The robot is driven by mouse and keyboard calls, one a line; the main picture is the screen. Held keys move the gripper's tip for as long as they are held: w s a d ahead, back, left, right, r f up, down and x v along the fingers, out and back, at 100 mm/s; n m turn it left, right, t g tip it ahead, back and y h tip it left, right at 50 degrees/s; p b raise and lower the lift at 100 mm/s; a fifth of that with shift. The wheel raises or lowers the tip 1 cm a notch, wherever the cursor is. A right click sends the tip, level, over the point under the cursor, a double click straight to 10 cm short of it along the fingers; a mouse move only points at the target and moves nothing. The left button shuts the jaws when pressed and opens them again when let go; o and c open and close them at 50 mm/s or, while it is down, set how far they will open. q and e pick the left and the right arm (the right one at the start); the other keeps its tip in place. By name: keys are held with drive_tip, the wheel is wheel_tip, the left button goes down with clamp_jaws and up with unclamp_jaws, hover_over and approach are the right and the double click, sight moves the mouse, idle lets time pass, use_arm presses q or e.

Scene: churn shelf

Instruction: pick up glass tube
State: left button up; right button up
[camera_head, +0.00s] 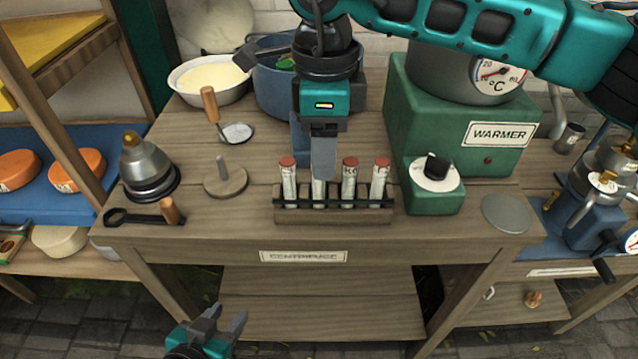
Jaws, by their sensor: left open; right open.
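Several glass tubes stand upright in a wooden rack (334,213) at the front middle of the table. Each visible tube has a red cap: one at the left end (289,186), one right of the middle (348,180) and one at the right end (379,182). My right gripper (324,172) points down from above, right over the rack, and partly hides the second tube (319,194) from the left, including its cap. I cannot tell whether it touches that tube. My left gripper (227,322) is open and empty, low in front of the table.
A green warmer (440,120) with a dial knob stands right of the rack. A blue pot (275,85) and a white bowl (210,92) are behind. A wooden disc with a peg (225,181) and a metal burner (148,170) stand left.

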sight(319, 186)
drive_tip(key=shift+w+a+f, duration=0.15)
drive_tip(key=shift+w+f, duration=0.05)
drive_tip(key=shift+f, duration=1.2)
drive_tip(key=shift+w+a+f, duration=0.15)
drive_tip(key=shift+f, duration=1.2)
drive_tip(key=shift+c, duration=0.4)
clamp_jaws()
